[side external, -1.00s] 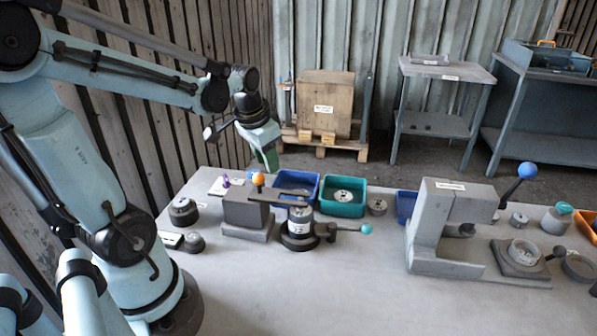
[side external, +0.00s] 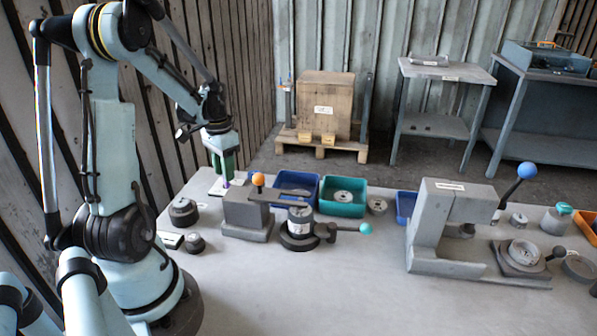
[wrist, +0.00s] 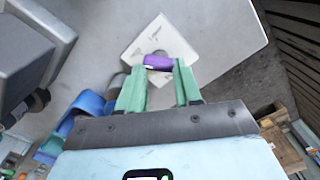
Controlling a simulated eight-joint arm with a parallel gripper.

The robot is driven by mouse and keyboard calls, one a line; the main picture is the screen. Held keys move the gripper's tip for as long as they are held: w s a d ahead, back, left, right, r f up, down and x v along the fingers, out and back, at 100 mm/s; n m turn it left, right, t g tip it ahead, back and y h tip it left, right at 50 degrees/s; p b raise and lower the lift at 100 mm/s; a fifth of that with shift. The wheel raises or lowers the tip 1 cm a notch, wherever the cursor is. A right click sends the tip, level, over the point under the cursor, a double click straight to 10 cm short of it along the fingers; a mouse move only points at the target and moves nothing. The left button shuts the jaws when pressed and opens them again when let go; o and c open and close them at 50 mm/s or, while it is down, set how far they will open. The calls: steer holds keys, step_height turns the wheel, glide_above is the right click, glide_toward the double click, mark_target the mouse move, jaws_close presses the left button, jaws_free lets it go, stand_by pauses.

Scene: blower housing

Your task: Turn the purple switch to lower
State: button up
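The purple switch (wrist: 158,62) is a small purple handle on a pale square plate (wrist: 140,40) with faint markings. In the side external view, only a bit of the purple switch (side external: 226,183) shows, just under my fingertips at the table's back left. My gripper (side external: 224,172) points down over it. In the wrist view, the two green fingers of my gripper (wrist: 159,70) are apart, with the purple handle at the gap between their tips. I cannot tell whether either finger touches it. The markings are too small to read.
A grey block with an orange-knobbed lever (side external: 258,180) stands right of the switch. Blue (side external: 310,201) and teal (side external: 360,211) bins lie behind the turntable fixture (side external: 300,240). A grey press (side external: 440,220) stands further right. The table's front middle is clear.

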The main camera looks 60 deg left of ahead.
steer(key=n, duration=0.3)
steer(key=f+n, duration=0.1)
steer(key=n, duration=0.2)
steer(key=shift+n, duration=0.3)
steer(key=n, duration=0.3)
steer(key=shift+w+n, duration=0.1)
steer(key=shift+n, duration=0.2)
steer(key=n, duration=0.3)
steer(key=shift+f, duration=0.1)
steer(key=shift+f+n, duration=0.3)
steer(key=shift+f, duration=0.35)
